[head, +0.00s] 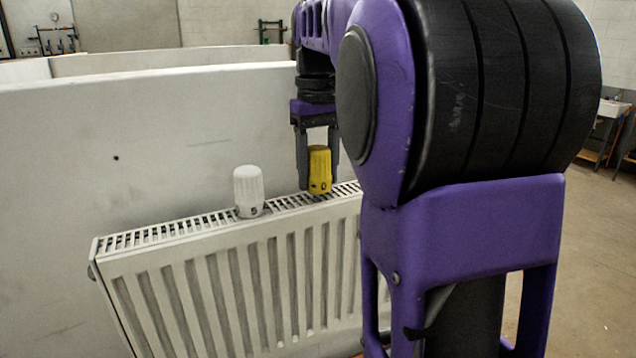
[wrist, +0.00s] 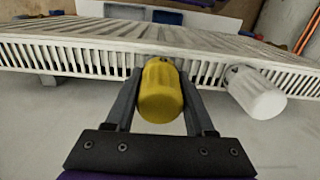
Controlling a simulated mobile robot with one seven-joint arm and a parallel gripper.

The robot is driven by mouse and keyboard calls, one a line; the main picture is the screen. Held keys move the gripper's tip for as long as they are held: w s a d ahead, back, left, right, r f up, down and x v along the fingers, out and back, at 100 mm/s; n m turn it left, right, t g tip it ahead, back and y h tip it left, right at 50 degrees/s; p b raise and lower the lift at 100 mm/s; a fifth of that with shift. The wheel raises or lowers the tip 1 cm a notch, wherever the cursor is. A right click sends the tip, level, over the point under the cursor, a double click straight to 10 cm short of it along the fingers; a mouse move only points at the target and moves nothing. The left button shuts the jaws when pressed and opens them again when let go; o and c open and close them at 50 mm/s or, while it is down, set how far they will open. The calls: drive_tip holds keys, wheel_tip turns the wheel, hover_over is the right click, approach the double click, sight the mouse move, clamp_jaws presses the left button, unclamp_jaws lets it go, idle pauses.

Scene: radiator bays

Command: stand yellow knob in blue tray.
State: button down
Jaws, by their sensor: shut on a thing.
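The yellow knob (head: 320,168), marked with a 0, is upright at the top grille of the radiator in the head view. My gripper (head: 318,181) points down and is shut on it, one finger on each side. In the wrist view the yellow knob (wrist: 161,92) sits between the two fingers of my gripper (wrist: 160,84). Whether its base touches the grille is hard to tell. I cannot make out a blue tray for certain; a small dark bluish patch (wrist: 168,17) shows beyond the radiator in the wrist view.
A white knob (head: 248,190) marked 5 stands on the white radiator (head: 230,290), left of the yellow one; it also shows in the wrist view (wrist: 256,93). A pale wall panel (head: 150,150) rises close behind the radiator. Open floor (head: 590,260) lies at right.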

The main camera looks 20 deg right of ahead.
sight(319, 147)
drive_tip(key=shift+f, duration=0.6)
drive_tip(key=shift+f, duration=0.15)
drive_tip(key=shift+c, duration=1.3)
unclamp_jaws()
wheel_tip(319, 147, up, 12)
drive_tip(key=p, duration=0.4)
drive_tip(key=shift+d, duration=0.1)
